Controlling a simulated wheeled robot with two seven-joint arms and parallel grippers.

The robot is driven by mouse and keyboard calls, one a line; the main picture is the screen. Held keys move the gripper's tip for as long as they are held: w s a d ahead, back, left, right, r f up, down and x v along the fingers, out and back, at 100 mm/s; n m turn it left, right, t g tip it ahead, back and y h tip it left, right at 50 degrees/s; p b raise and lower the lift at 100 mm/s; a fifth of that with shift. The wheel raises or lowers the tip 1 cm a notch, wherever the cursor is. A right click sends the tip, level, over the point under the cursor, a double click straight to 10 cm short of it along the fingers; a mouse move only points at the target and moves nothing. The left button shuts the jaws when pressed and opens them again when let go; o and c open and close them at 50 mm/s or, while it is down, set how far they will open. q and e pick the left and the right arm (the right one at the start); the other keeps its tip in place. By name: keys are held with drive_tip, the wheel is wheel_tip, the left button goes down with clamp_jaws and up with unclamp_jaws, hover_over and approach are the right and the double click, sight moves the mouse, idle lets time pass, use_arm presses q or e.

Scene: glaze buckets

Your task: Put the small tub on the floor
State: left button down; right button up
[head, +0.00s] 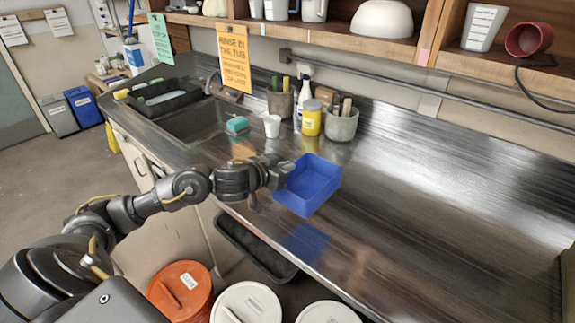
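The small tub is blue (312,184) and open-topped, at the middle of the head view. My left gripper (283,175) is at the tub's left wall and appears shut on it; the fingertips are partly hidden. The tub is over the front part of the steel counter, with a blue reflection below it, so it looks raised off the surface. The floor (50,183) shows at the left, beyond my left arm. My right gripper is not in view.
Lidded buckets, one orange (181,289) and two white (246,303), stand below the counter's front edge, near a long black tray (256,247). A sink (205,119), white cup (272,126) and yellow jar (312,119) are behind. The counter's right side (450,200) is clear.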

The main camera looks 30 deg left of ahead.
use_arm(q)
drive_tip(key=shift+s+d+r, duration=0.25)
drive_tip(key=shift+s+r, duration=0.05)
drive_tip(key=shift+s, duration=0.25)
drive_tip(key=shift+s+d+r, duration=0.25)
drive_tip(key=shift+s, duration=0.25)
